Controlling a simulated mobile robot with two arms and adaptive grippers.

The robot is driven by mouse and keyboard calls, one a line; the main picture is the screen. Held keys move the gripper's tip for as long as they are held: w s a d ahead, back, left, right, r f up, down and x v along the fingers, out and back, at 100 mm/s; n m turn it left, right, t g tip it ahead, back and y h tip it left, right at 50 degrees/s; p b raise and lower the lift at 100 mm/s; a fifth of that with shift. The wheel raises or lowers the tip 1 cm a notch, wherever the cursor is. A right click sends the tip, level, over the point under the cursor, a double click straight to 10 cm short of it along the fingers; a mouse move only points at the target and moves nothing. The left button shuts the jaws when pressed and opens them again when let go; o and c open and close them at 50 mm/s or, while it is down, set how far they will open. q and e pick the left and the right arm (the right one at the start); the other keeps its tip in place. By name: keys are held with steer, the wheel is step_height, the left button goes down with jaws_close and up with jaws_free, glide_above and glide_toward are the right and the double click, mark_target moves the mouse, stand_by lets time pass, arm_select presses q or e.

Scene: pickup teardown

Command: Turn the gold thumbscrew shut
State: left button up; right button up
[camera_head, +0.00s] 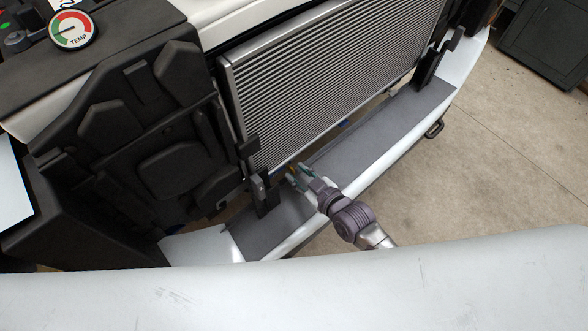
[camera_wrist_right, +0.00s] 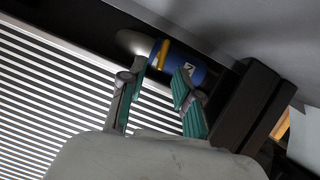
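The gold thumbscrew (camera_wrist_right: 162,54) shows in the right wrist view as a narrow gold bar. It stands against a blue part (camera_wrist_right: 195,70) with a light-coloured mark, beside a rounded silver part (camera_wrist_right: 131,41). My right gripper (camera_wrist_right: 160,74) has its two teal-padded fingers apart, with the gold piece just beyond and between the tips. Whether a finger touches it, I cannot tell. In the head view the right gripper (camera_head: 293,176) reaches in low beside the radiator's bottom corner. The thumbscrew is too small there to make out clearly. My left gripper is not in view.
The finned radiator (camera_head: 330,75) stands close above the gripper. A black upright bracket (camera_head: 264,190) is just left of it. The dark grey strip (camera_head: 380,130) on the white bumper runs beneath. A temperature gauge (camera_head: 72,30) sits top left. Open floor lies right.

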mark_target(291, 169)
steer(key=shift+x, duration=1.25)
jaws_close()
